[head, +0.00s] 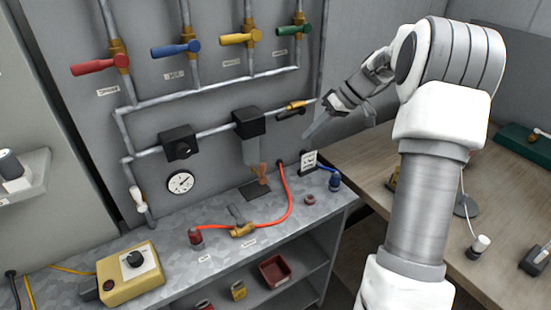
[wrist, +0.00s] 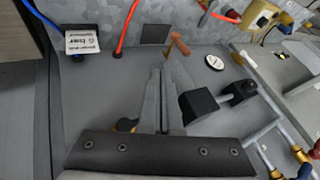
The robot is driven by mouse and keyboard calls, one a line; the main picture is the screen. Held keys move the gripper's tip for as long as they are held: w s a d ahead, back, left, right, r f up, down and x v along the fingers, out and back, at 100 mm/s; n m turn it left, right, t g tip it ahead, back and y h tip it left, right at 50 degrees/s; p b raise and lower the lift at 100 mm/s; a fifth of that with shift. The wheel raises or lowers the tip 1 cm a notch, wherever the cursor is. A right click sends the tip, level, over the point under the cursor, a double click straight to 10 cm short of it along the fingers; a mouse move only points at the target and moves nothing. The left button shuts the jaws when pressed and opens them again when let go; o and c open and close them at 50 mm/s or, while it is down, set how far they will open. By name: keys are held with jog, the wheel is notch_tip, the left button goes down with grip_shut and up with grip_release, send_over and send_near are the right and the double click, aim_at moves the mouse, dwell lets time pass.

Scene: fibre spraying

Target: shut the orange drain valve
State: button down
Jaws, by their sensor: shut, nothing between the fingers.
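An orange handle (head: 261,172), which looks like the drain valve's lever, shows in the head view below a grey chute under a black box on the wall panel. In the wrist view the orange handle (wrist: 179,44) lies just beyond and slightly right of the fingertips. Its valve body is not clearly seen, and I cannot tell its setting. My gripper (head: 309,134) is shut and empty, to the right of the handle in the head view and apart from it. In the wrist view the closed fingers of my gripper (wrist: 161,70) point toward the panel.
Red, blue, yellow and green handles (head: 291,31) line the upper pipes. A black box (head: 249,122) and a brass valve (head: 292,107) sit on the lower pipe, near my gripper. A red hose (head: 285,205) crosses the metal bench. A wooden table (head: 348,160) stands right.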

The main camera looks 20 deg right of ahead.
jog(key=shift+f, duration=0.1)
send_near(262, 174)
jog(key=w+d+f, duration=0.3)
jog(key=w, duration=0.1)
jog(key=a, duration=0.3)
jog(key=s+a+f+p, duration=0.1)
jog(key=shift+a, duration=0.15)
